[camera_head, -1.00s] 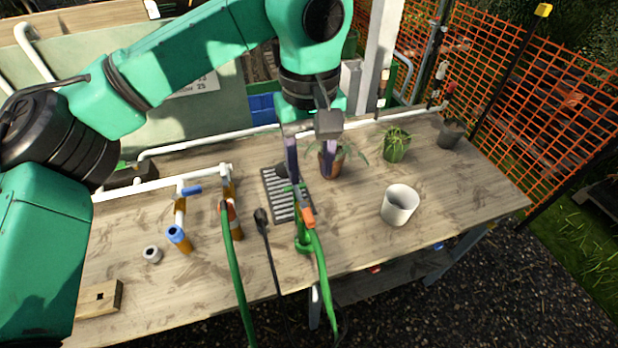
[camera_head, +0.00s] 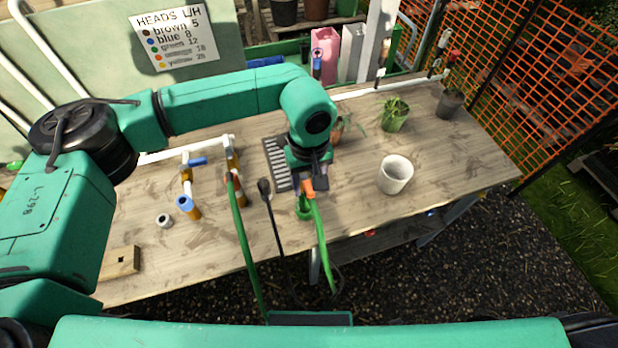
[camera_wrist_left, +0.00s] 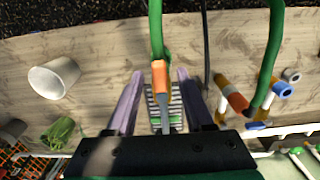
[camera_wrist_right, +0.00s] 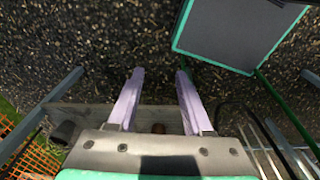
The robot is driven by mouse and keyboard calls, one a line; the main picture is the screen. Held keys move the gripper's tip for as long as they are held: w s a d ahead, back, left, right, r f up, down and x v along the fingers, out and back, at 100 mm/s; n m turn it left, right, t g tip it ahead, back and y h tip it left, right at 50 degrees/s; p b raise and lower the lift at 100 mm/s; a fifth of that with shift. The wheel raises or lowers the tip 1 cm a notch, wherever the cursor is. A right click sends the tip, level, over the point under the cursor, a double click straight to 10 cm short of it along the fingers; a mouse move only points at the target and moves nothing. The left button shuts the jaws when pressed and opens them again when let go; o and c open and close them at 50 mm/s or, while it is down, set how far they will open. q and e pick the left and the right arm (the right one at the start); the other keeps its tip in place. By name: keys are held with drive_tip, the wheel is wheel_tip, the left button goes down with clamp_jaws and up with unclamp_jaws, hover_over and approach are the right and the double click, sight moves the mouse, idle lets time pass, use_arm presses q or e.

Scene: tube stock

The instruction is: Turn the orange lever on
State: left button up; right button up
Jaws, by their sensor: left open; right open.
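The orange lever (camera_head: 308,188) stands at the top of a green valve (camera_head: 304,208) near the table's front edge. In the left wrist view, the lever's orange grip (camera_wrist_left: 160,77) and grey stem lie between my left fingers, with gaps on both sides. My left gripper (camera_head: 309,181) is open and close above the valve, its wrist hiding part of it in the head view. My right gripper (camera_wrist_right: 160,72) is open and empty over dark gravel, seen only in the right wrist view.
A slotted grate (camera_head: 278,160) lies behind. A white cup (camera_head: 395,175) stands right, with clear tabletop around it.

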use_arm(q)
drive_tip(key=shift+s, duration=0.1)
drive_tip(key=c, duration=0.3)
clamp_jaws()
use_arm(e)
drive_tip(key=shift+s+f, duration=0.15)
drive_tip(key=shift+s, duration=0.75)
